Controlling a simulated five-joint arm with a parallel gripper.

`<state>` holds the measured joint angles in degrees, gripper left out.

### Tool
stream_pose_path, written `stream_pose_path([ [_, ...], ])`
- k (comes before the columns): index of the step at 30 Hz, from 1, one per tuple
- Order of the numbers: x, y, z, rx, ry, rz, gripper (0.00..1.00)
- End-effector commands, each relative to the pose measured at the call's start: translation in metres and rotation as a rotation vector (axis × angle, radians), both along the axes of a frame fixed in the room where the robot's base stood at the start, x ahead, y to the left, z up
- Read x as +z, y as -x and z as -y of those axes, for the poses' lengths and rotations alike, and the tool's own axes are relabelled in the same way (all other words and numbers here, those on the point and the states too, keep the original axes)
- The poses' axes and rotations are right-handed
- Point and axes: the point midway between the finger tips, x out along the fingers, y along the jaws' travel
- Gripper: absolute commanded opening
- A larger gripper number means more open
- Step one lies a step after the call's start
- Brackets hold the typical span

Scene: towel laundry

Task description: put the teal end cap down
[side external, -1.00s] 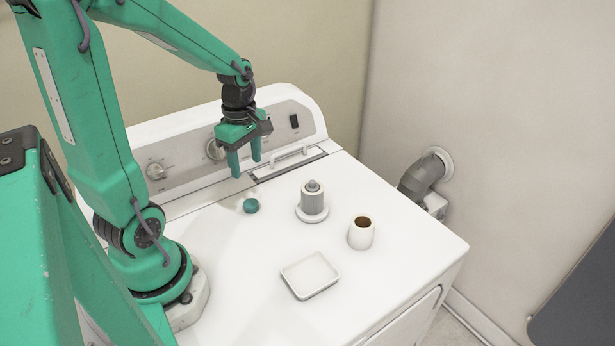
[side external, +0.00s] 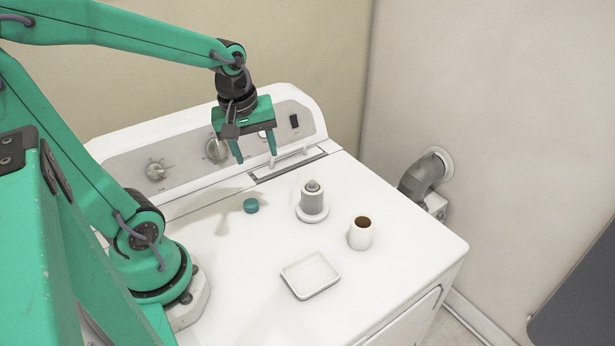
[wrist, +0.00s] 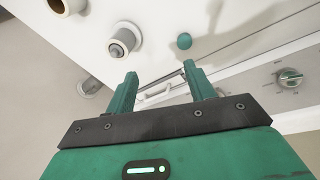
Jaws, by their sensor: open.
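The teal end cap (side external: 251,205) lies on the white top of the machine, left of the grey cylinder on its round base. It also shows in the wrist view (wrist: 184,41), beyond my fingertips. My gripper (side external: 256,161) is open and empty. It is in the air above and behind the cap in the side view, in front of the control panel. In the wrist view its two fingers (wrist: 159,78) are spread apart with nothing between them.
A grey cylinder (side external: 312,192) stands on a white round base. A white cup (side external: 361,236) with brown inside stands to its right. A shallow white tray (side external: 311,291) lies nearer the front. The panel (side external: 175,165) with knobs rises at the back. The top's front left is clear.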

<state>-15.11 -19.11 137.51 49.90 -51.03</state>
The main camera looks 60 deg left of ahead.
Motion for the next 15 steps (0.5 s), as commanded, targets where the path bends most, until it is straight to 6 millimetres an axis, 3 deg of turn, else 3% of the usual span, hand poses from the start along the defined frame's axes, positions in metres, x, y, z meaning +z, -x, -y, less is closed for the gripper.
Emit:
stream_pose_path([
  [9, 0.039, 0.017, 0.042, -0.614, -0.165, 0.133, 0.54],
  [15, 0.055, 0.029, 0.061, -0.928, -0.276, 0.198, 0.54],
])
